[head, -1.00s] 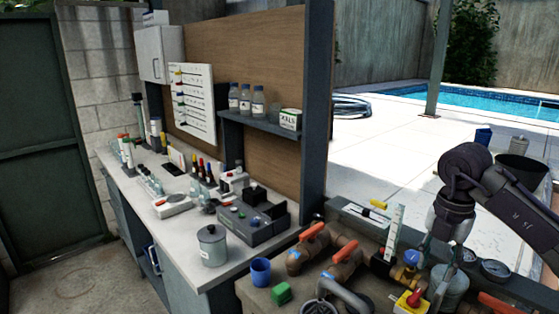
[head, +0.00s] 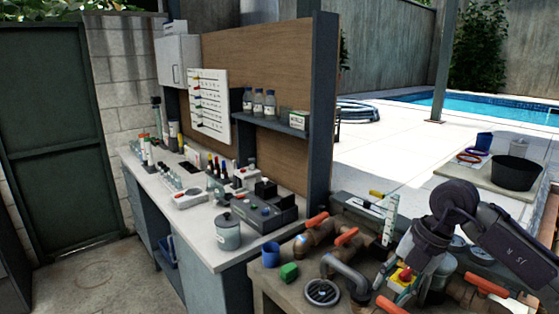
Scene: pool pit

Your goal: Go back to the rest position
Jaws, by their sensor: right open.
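My right arm comes in from the right edge in the head view. Its dark gripper (head: 408,277) is open and points down and left over the pipework, close to a red knob on a yellow base (head: 403,273). I cannot tell whether the fingers touch it. The fingertips are partly hidden and hard to make out. Nothing is visibly held. My left gripper is not in view.
Pipes with orange-handled valves (head: 346,237), a blue cup (head: 270,252) and a green block (head: 289,272) crowd the near counter. A workbench (head: 180,211) with bottles and a grey canister (head: 228,232) stands left. A black tub (head: 516,172) stands behind my arm.

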